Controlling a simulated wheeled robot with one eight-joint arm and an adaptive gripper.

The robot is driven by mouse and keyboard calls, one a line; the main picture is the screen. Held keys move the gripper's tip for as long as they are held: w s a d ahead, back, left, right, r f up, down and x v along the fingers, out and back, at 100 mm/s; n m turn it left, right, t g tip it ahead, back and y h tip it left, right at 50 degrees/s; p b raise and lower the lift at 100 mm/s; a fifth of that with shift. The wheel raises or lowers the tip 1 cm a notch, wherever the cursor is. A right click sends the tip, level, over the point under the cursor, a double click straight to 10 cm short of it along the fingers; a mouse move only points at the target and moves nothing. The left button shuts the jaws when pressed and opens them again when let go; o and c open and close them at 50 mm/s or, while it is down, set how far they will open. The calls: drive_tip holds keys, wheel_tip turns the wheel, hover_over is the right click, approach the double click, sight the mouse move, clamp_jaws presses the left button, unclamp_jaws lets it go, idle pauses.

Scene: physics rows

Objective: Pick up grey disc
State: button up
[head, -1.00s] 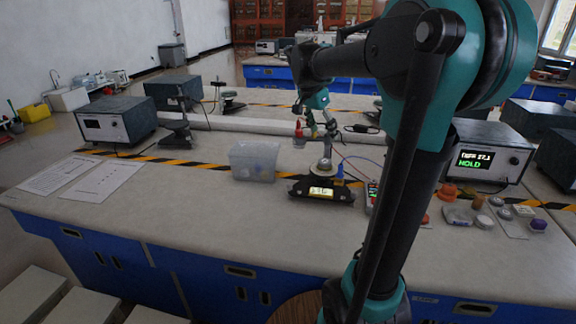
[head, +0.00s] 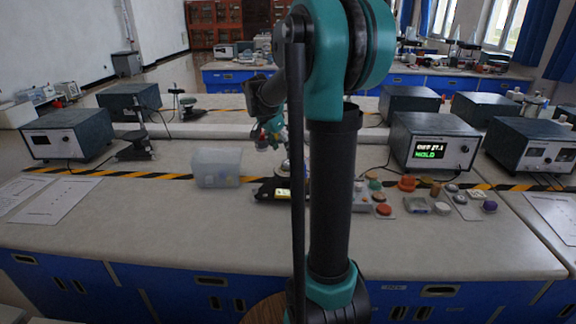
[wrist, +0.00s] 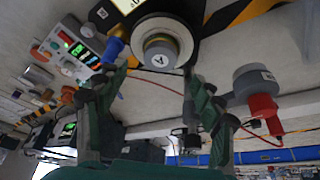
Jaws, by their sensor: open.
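A round grey disc with a marked label (wrist: 160,56) sits on the pale round pan of a black weighing scale (wrist: 190,12) in the wrist view. My gripper (wrist: 153,76) is open and empty, its two green-black fingers spread on either side below the disc in the picture, apart from it. In the head view my gripper (head: 270,134) hangs over the bench just above the scale (head: 268,190). My arm hides part of the scale and the disc there. Several small greyish discs, one at the front (head: 442,208), also lie on the bench at right.
A clear plastic bin (head: 216,168) stands left of the scale. A blue-topped item (wrist: 113,48) and a grey cylinder with a red part (wrist: 258,85) flank the disc. An instrument reading HOLD (head: 432,142) stands right.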

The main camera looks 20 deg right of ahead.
sight(288, 162)
drive_tip(key=shift+x, duration=2.65)
drive_tip(key=shift+c, duration=0.5)
drive_tip(key=c, duration=1.1)
drive_tip(key=shift+o, duration=0.2)
wheel_tip(288, 162, up, 20)
